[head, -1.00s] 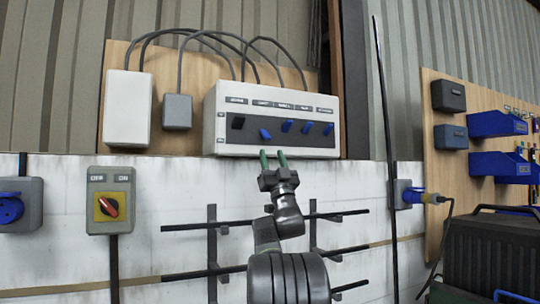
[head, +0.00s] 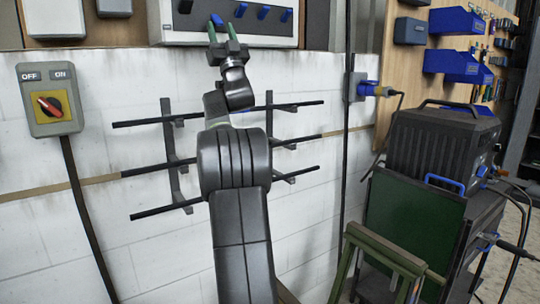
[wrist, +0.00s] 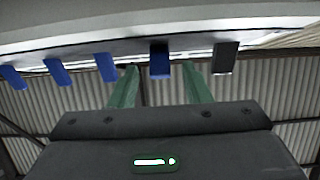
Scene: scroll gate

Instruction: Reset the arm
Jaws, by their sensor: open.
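My gripper (head: 222,34) has two green fingers held apart, pointing up at the lower edge of the white switch box (head: 165,32). The box is cut off by the top of the head view. It carries one black switch (head: 185,6) and several blue switches. The second switch from the left, a blue one (head: 217,19), shows just above the fingertips. In the wrist view this blue switch (wrist: 160,62) appears between the two fingers, and the black switch (wrist: 223,58) is to the right. Whether the fingers touch anything cannot be told.
A rotary OFF/ON switch (head: 50,105) is on the white wall at left. A dark rack (head: 172,150) is on the wall behind my arm. A black case (head: 440,140) stands on a cart at right, by a green panel (head: 410,225). Blue bins (head: 455,20) hang top right.

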